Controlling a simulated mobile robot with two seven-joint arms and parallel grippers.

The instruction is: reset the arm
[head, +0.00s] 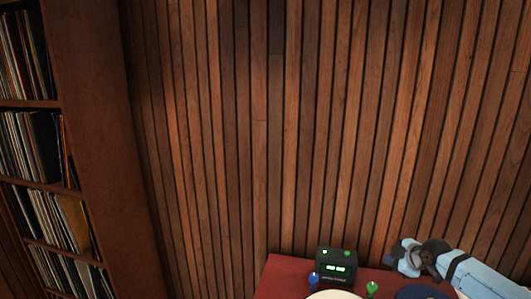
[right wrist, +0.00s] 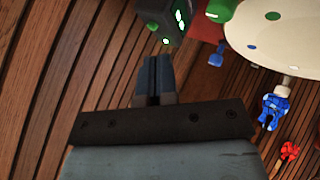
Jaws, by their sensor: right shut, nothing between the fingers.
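My right arm comes in from the lower right of the head view, and its gripper (head: 398,252) is over the right part of the red table, near the slatted wall. In the right wrist view the two fingers of the right gripper (right wrist: 153,62) are together with nothing between them. My left gripper is in neither view.
A black box with green lights (head: 337,266) stands on the red table (head: 275,274), left of my right gripper. A cream round object (right wrist: 285,30) and a small blue figure (right wrist: 273,108) show in the wrist view. A record shelf (head: 95,130) stands left.

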